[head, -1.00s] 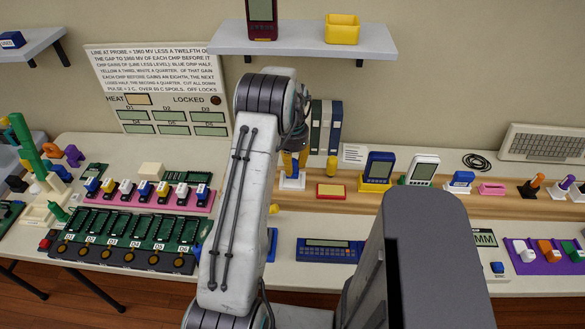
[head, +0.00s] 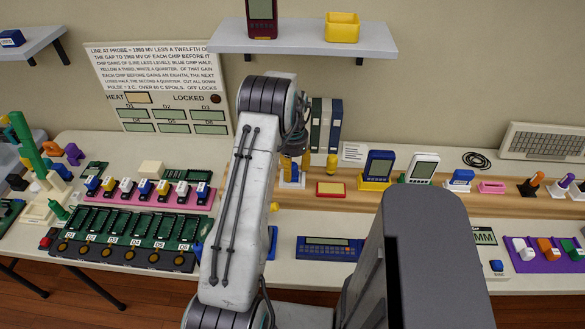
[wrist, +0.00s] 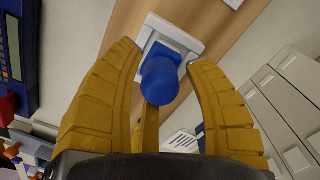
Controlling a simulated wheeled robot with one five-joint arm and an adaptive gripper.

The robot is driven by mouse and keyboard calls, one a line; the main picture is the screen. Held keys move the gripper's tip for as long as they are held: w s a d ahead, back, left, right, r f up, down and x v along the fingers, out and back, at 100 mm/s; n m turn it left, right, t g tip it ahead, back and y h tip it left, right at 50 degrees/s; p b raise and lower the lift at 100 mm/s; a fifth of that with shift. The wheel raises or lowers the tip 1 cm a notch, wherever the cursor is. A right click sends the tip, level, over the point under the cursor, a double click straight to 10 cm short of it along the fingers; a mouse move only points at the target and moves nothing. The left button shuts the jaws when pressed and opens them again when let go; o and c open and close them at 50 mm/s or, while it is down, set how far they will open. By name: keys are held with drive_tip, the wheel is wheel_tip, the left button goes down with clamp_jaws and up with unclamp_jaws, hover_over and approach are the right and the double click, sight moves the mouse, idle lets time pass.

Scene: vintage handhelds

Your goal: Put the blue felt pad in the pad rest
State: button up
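The blue felt pad, as I take it, is a blue block with a round blue grip (wrist: 160,83). It sits in a white rest (wrist: 170,22), which I take for the pad rest, on the wooden strip. In the wrist view my gripper (wrist: 163,58) has its yellow fingers on both sides of the grip, with a gap visible on each side. The gripper is open. In the head view my gripper (head: 293,163) is just above the white rest (head: 291,184), and some blue shows between the fingers. The underside of the pad is hidden.
A red and yellow flat block (head: 331,189) and a yellow upright piece (head: 332,166) are close on the right. Binders (head: 325,125) stand behind. A blue keypad device (head: 329,249) lies in front. A wall shelf (head: 300,46) overhangs at the back.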

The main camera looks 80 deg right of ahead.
wheel_tip(320, 180, up, 12)
drive_tip(key=shift+r, duration=0.15)
idle(0.7)
drive_tip(key=shift+d, duration=0.1)
drive_tip(key=w+a+r+n+h, duration=0.1)
drive_tip(key=w+a+r+n, duration=0.25)
drive_tip(key=w, duration=0.45)
drive_tip(key=w+a+r+n, duration=0.2)
drive_tip(key=w+a+r, duration=0.2)
drive_tip(key=w, duration=0.5)
drive_tip(key=w+a+r+n+t, duration=0.1)
drive_tip(key=w+a+r+n, duration=0.15)
drive_tip(key=w+a, duration=0.4)
drive_tip(key=w+a+r+n, duration=0.2)
drive_tip(key=w+a+n, duration=0.15)
drive_tip(key=a, duration=0.55)
drive_tip(key=a+r+n+t, duration=0.15)
drive_tip(key=a+n, duration=0.55)
drive_tip(key=a, duration=0.8)
drive_tip(key=s+a+f+n, duration=0.1)
drive_tip(key=s+a+n, duration=0.2)
drive_tip(key=a, duration=0.3)
drive_tip(key=s+a+f+n+t, duration=0.1)
drive_tip(key=s+a+n, duration=0.3)
drive_tip(key=a, duration=0.3)
drive_tip(key=shift+a+f+n+y, duration=0.15)
drive_tip(key=shift+f+n+y, duration=0.1)
drive_tip(key=shift+n+y, duration=0.15)
